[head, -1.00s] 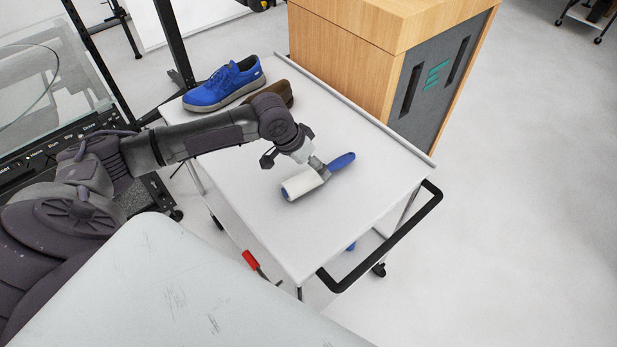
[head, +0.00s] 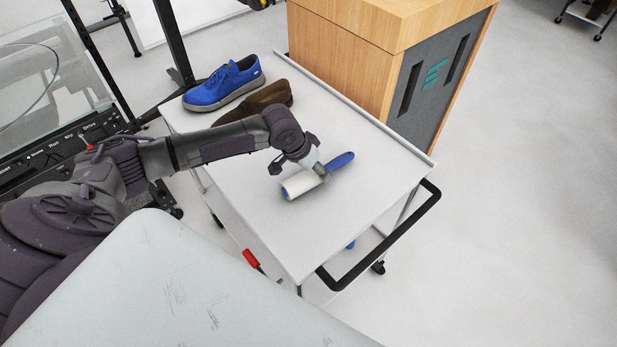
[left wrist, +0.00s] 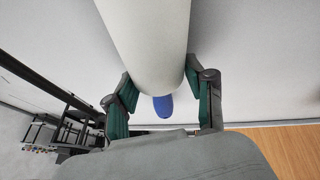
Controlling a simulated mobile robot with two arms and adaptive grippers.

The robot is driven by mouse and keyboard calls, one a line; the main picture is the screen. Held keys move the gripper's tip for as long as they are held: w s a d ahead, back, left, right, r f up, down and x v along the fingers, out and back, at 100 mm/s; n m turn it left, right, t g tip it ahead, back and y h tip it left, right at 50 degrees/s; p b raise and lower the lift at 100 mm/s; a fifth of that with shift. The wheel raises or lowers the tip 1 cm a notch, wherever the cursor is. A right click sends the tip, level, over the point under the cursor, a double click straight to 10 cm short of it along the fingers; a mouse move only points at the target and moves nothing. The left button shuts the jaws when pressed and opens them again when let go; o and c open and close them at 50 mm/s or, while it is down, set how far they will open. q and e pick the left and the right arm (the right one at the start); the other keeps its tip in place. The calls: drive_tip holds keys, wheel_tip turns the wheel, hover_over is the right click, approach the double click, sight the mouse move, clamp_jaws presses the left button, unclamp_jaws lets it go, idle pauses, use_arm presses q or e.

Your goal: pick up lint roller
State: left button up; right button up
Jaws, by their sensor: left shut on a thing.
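The lint roller (head: 299,184) has a white cylinder and a blue handle and is at the middle of the white cart top. Its handle points to the back right. My left gripper (head: 316,170) reaches it from the left and is shut on it near where the roller meets the handle. In the left wrist view the white cylinder (left wrist: 150,40) lies between the two fingers of my left gripper (left wrist: 162,84), and the blue handle tip (left wrist: 163,106) shows beyond it. Whether the roller is clear of the surface I cannot tell. My right gripper is not in view.
A blue shoe (head: 224,84) and a brown shoe (head: 258,100) stand at the back left of the cart top (head: 345,205). A wooden cabinet (head: 345,50) stands behind the cart. A black handle bar (head: 385,240) runs along its right end. The front of the top is clear.

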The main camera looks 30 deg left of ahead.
use_arm(q)
drive_tip(key=shift+r, duration=0.55)
wheel_tip(320, 180, up, 2)
drive_tip(key=shift+w+r+b, duration=0.1)
drive_tip(key=shift+r+b, duration=0.15)
drive_tip(key=shift+b, duration=0.25)
drive_tip(key=s+d+r+b, duration=0.1)
drive_tip(key=s+d+r, duration=0.6)
drive_tip(key=s, duration=0.2)
drive_tip(key=shift+d+r, duration=0.25)
drive_tip(key=shift+d, duration=0.1)
